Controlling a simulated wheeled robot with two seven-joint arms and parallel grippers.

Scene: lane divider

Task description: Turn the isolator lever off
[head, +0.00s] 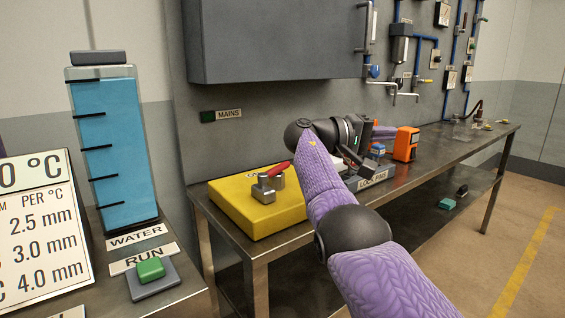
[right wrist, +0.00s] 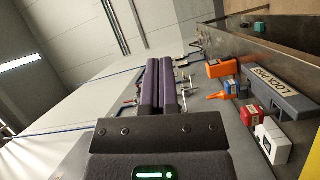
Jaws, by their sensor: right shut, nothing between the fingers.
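The isolator is a yellow box (head: 235,205) on the near left end of the steel bench. A red lever (head: 279,169) with a grey hub (head: 266,189) sits on its top, slanting up to the right. My right forearm covers the box's right side and part of its label. My right gripper (head: 388,132) is beyond the box, pointing right along the bench, away from the lever. In the right wrist view its purple fingers (right wrist: 162,85) are shut together and empty. The lever does not show in the right wrist view. My left gripper is not in view.
The steel bench (head: 440,150) carries an orange device (head: 406,144) and a labelled lock box (head: 372,179). In the right wrist view, red (right wrist: 252,114) and white (right wrist: 270,140) items sit near the lock box. A grey cabinet (head: 270,40) hangs above. A water tank (head: 108,150) stands left.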

